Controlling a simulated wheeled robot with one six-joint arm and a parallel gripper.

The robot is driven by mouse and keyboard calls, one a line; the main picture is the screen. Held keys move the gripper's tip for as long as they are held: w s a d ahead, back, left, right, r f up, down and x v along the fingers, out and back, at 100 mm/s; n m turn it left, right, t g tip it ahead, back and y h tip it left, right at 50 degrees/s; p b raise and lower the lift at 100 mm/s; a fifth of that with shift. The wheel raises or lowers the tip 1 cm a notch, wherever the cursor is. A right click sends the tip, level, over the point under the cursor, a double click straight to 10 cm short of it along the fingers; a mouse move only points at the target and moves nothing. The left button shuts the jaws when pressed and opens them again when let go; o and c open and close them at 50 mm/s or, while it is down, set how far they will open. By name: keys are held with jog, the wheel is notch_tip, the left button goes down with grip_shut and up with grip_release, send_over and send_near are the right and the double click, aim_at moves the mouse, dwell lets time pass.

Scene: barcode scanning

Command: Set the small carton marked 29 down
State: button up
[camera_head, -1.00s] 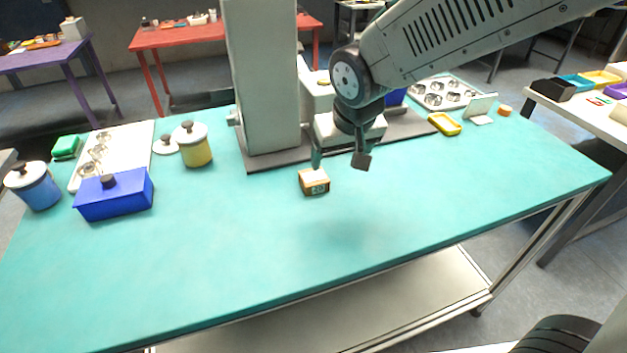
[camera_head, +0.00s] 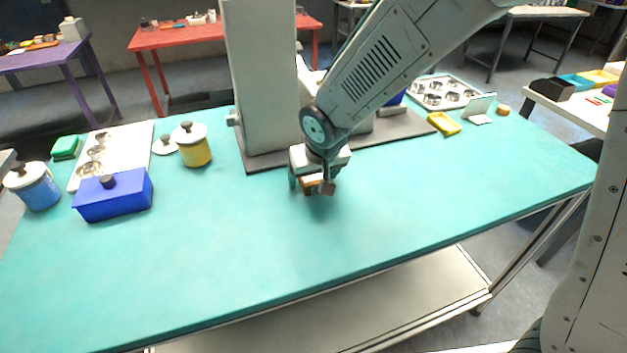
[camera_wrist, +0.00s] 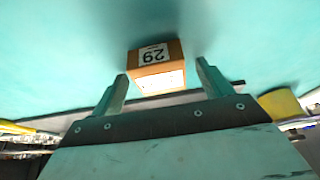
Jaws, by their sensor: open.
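The small carton marked 29 (camera_wrist: 158,66) is brown with a white label, which appears upside down in the wrist view. It rests on the teal table between the spread fingers of my gripper (camera_wrist: 163,85), with a gap on each side. In the head view the carton (camera_head: 309,188) is mostly hidden behind my gripper (camera_head: 311,187), which is low over the table in front of the grey column. My gripper is open and holds nothing.
A blue box (camera_head: 115,196), a blue jar (camera_head: 37,188) and a yellow jar (camera_head: 193,146) stand at the left. A grey column (camera_head: 264,80) rises just behind my gripper. A yellow tray (camera_head: 444,123) lies at the right. The table's front middle is clear.

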aim_at(314, 180)
jog(key=c, duration=1.2)
jog(key=shift+c, duration=0.2)
jog(key=shift+r, duration=0.5)
jog(key=v, duration=0.3)
jog(key=shift+w+a, duration=0.1)
jog(key=shift+a, duration=0.05)
jog(key=s, duration=1)
jog(key=s+r, duration=0.1)
jog(key=s, duration=0.4)
jog(key=shift+d+r, duration=0.1)
jog(key=shift+d, duration=0.25)
